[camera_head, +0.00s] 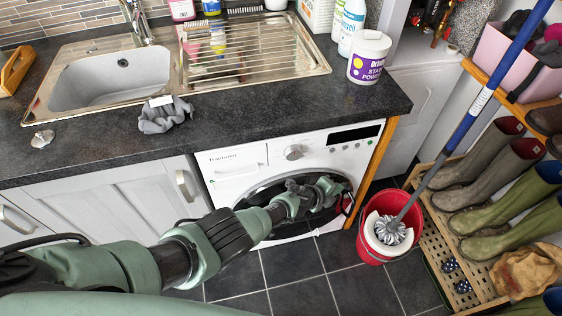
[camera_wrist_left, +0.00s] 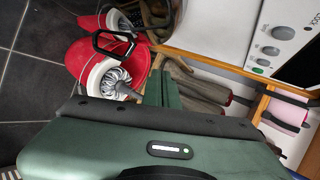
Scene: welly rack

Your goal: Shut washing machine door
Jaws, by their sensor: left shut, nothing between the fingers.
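The white washing machine (camera_head: 225,160) stands under the dark worktop. Its round dark door (camera_head: 262,194) is on the front, largely hidden behind my left arm. I cannot tell whether the door is flush or ajar. My left gripper (camera_head: 345,201) is shut and empty, at the right side of the door, near the machine's right edge. Whether it touches the door is unclear. In the left wrist view the machine's white front and control panel (camera_wrist_left: 283,33) show at the upper right, and my green gripper body fills the bottom. My right gripper is not in view.
A red bucket (camera_head: 368,236) with a mop (camera_head: 391,229) stands on the floor just right of the machine. A slatted wooden rack (camera_head: 436,246) with several wellies is beyond it. A wooden post (camera_head: 371,172) edges the machine. Dark floor tiles (camera_head: 340,277) in front are clear.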

